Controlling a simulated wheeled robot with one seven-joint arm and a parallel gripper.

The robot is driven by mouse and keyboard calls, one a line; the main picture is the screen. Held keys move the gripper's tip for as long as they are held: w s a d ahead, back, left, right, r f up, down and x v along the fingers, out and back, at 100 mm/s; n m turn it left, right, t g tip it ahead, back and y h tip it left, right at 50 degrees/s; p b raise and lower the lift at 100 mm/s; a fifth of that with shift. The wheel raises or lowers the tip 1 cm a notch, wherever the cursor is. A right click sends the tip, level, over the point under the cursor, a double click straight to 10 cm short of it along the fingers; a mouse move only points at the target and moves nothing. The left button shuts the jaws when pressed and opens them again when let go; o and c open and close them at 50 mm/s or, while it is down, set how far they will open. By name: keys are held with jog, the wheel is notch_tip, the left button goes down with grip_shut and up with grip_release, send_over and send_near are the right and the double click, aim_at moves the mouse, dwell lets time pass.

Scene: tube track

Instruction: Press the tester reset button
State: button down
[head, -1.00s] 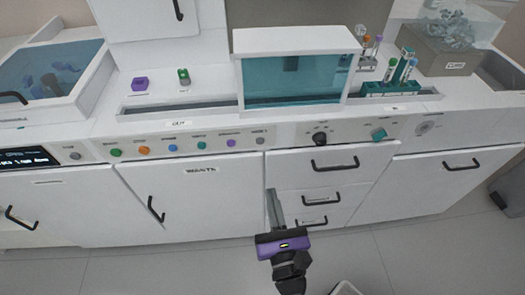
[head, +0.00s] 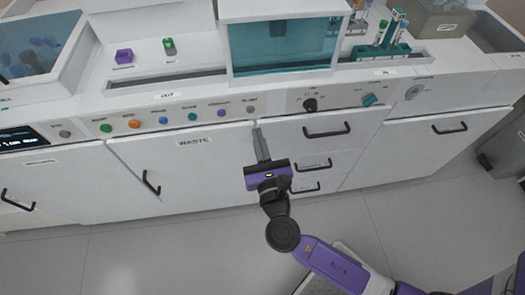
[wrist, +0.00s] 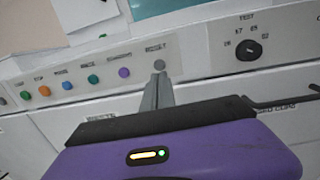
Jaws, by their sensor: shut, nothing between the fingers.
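The reset button (wrist: 159,66) is a small round grey button at the right end of the row of buttons, with a label above it that looks like RESET in the wrist view. It also shows in the head view (head: 250,110) on the white front panel. My gripper (head: 258,133) is shut and empty, its grey fingertips pointing at the panel just below the button. In the wrist view its closed fingers (wrist: 157,85) lie right under the button. Whether they touch the panel cannot be told.
Green, orange, blue, teal and purple (head: 222,116) buttons run to the left of the grey one. A black dial (head: 310,104) and a teal switch (head: 369,100) are to its right. Drawers with black handles (head: 327,133) and a WASTE door (head: 185,170) are below.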

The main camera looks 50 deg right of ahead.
aim_at(251, 111)
jog(key=x, duration=0.6)
